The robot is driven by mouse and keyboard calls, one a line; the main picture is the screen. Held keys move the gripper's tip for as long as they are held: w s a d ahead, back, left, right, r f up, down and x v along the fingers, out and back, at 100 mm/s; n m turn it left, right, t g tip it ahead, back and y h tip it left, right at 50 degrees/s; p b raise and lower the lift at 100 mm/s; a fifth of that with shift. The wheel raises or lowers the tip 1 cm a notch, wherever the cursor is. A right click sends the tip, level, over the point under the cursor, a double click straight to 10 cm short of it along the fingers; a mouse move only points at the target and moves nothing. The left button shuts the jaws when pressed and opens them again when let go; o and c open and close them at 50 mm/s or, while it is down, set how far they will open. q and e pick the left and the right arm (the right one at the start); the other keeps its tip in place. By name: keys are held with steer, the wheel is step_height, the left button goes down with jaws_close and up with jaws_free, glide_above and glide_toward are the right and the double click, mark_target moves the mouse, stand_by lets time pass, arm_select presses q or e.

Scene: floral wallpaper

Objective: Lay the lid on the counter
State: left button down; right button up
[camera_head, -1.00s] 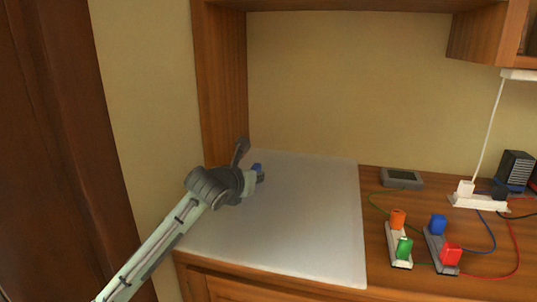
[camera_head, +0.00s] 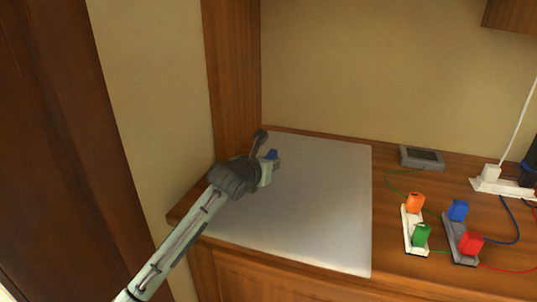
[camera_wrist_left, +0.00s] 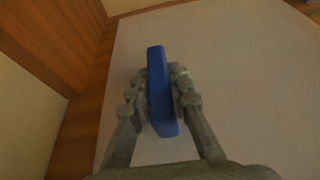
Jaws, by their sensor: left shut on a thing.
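A blue lid (camera_wrist_left: 158,92) is held on edge between the two fingers of my left gripper (camera_wrist_left: 161,90) in the left wrist view. The gripper is over the white sheet (camera_head: 322,200) that covers the left part of the wooden counter (camera_head: 393,256). I cannot tell whether the lid touches the sheet. My right gripper is not in view.
A white power strip (camera_head: 409,245) with orange and green plugs and a grey strip (camera_head: 462,246) with blue and red plugs lie to the right. A grey device (camera_head: 422,158) sits at the back. A wooden side panel (camera_head: 232,75) bounds the left. Most of the sheet is clear.

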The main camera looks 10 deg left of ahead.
arm_select(q)
steer(key=shift+f, duration=0.25)
steer(key=shift+f, duration=0.5)
stand_by(0.3)
steer(key=c, duration=1.3)
jaws_free()
steer(key=shift+f, duration=0.1)
steer(key=shift+v, duration=3.8)
